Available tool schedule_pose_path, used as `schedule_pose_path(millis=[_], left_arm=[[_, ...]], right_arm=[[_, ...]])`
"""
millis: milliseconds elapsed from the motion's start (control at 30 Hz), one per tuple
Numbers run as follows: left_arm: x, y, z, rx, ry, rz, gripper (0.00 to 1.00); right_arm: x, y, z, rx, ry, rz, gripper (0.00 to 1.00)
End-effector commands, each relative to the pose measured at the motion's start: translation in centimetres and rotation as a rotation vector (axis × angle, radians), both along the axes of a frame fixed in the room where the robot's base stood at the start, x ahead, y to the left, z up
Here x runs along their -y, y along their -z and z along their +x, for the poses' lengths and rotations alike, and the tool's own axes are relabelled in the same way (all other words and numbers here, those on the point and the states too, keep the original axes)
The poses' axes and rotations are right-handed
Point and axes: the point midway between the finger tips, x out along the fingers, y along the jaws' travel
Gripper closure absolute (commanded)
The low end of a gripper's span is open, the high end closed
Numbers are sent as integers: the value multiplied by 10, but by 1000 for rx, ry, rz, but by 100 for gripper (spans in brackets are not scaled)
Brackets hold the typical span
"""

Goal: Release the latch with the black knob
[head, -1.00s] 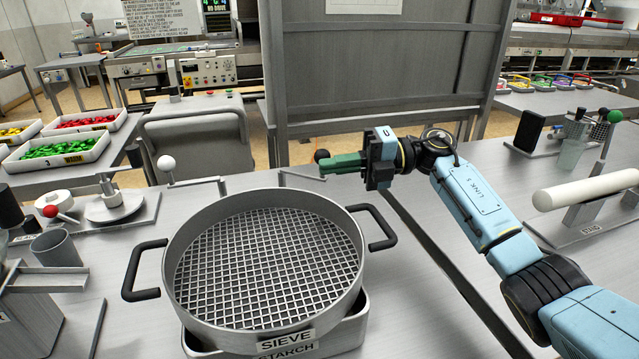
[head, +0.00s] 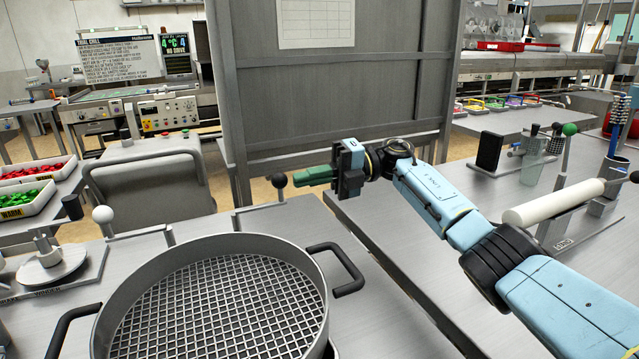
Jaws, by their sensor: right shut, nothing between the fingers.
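A black ball knob (head: 277,180) stands on a thin upright rod at the end of a bent grey latch bar (head: 257,208), by the far edge of the near table. A similar bar with a white knob (head: 103,215) is to its left. My right gripper (head: 300,178) has green fingers, shut and empty, pointing left. Its fingertips are just right of the black knob, at about its height. I cannot tell whether they touch it. My left gripper is not in view.
A round sieve (head: 205,245) with black handles fills the near table. A tall grey panel (head: 340,90) stands behind the knob. A white roller (head: 553,203) and a green-knobbed lever (head: 569,130) are on the right table.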

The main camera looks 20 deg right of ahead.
Motion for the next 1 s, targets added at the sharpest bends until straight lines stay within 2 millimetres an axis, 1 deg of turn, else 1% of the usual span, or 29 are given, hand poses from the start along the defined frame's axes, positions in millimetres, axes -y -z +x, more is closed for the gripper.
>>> schedule_pose_path(millis=[33, 267, 533, 700, 767, 833, 1000], left_arm=[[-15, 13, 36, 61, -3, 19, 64], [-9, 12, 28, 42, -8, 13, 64], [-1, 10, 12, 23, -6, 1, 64], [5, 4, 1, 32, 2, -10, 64], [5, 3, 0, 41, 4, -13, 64], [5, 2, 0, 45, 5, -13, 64], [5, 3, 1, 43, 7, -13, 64]], right_arm=[[0, 15, 1, 0, 1, -1, 100], [1, 15, 3, 0, 1, -1, 100], [1, 14, 3, 0, 1, -1, 100], [3, 15, 3, -1, 2, -1, 100], [8, 15, 3, -2, 2, -1, 100], [18, 14, 2, -3, 3, 2, 100], [53, 12, 0, 0, 5, 9, 100]])
